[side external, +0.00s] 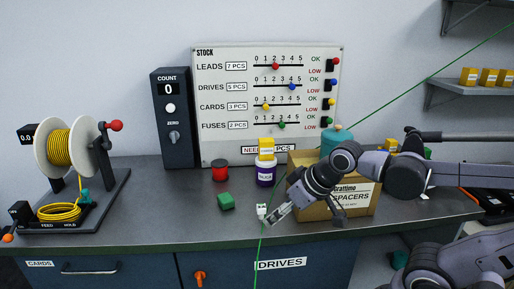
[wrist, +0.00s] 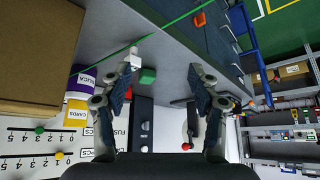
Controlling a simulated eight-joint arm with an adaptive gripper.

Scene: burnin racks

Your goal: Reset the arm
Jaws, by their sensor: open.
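My gripper (side external: 306,216) is in the side external view, in front of the cardboard box (side external: 365,200) and above the front part of the bench. Its two fingers are spread wide, one toward the left and one in front of the box. In the wrist view my gripper (wrist: 163,70) shows both fingers apart with nothing held between them. A small white piece (side external: 262,210) is near the left fingertip; whether they touch is unclear. It also shows beside a fingertip in the wrist view (wrist: 134,57).
A green block (side external: 226,201), a red can (side external: 220,171) and a purple-and-white jar (side external: 265,173) stand left of my gripper. A cable reel (side external: 66,150) is at far left. A stock board (side external: 215,120) and a counter box (side external: 171,130) stand behind. A thin green line crosses the view.

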